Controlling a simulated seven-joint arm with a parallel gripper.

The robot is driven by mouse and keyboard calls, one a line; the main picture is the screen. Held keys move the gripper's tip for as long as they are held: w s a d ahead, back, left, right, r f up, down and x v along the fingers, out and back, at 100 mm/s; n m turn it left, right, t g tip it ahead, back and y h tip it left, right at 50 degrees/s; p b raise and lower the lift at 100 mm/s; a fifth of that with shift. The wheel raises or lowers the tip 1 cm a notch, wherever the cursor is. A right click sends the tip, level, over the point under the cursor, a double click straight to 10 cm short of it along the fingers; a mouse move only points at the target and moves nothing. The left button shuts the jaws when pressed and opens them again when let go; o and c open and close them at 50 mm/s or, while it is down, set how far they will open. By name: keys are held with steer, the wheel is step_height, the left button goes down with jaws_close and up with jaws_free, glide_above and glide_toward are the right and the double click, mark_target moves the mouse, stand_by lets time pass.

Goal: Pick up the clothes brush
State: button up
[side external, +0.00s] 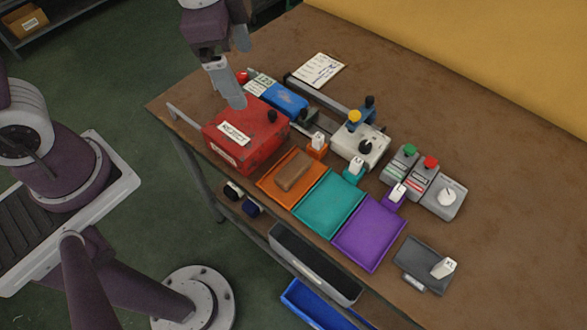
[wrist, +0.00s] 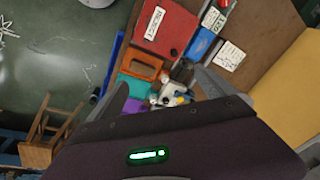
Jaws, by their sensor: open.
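The clothes brush (side external: 295,170) appears to be the brown, rounded block lying in the orange tray (side external: 265,184) on the table. Its bristles cannot be made out. In the wrist view the brush (wrist: 145,66) is a small brown shape in the orange tray, ahead of the fingers. My gripper (side external: 240,76) is open and empty. It is raised above the red box, up and to the left of the brush in the side view. In the wrist view my gripper (wrist: 158,84) shows one finger on each side.
The red reject box (side external: 245,137) stands beside the orange tray. Teal (side external: 327,204) and purple (side external: 368,234) trays continue the row. Behind are a white control box (side external: 360,147), small labelled stands and grey button boxes (side external: 422,180). The table's right side is clear.

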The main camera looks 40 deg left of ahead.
steer(key=w+d+f+m+g, duration=0.1)
steer(key=w+d+f+m, duration=0.15)
steer(key=f, duration=0.35)
steer(key=m+g, duration=0.2)
steer(key=m, duration=0.3)
glide_above(294, 168)
steer(key=f, duration=0.7)
steer(key=a+f, duration=0.1)
steer(key=f, duration=0.2)
steer(key=shift+s+f, duration=0.1)
steer(key=shift+f, duration=0.05)
steer(key=f, duration=0.5)
steer(key=d+f, duration=0.1)
steer(key=f, duration=0.1)
steer(key=shift+f, duration=0.4)
steer(key=shift+c, duration=0.4)
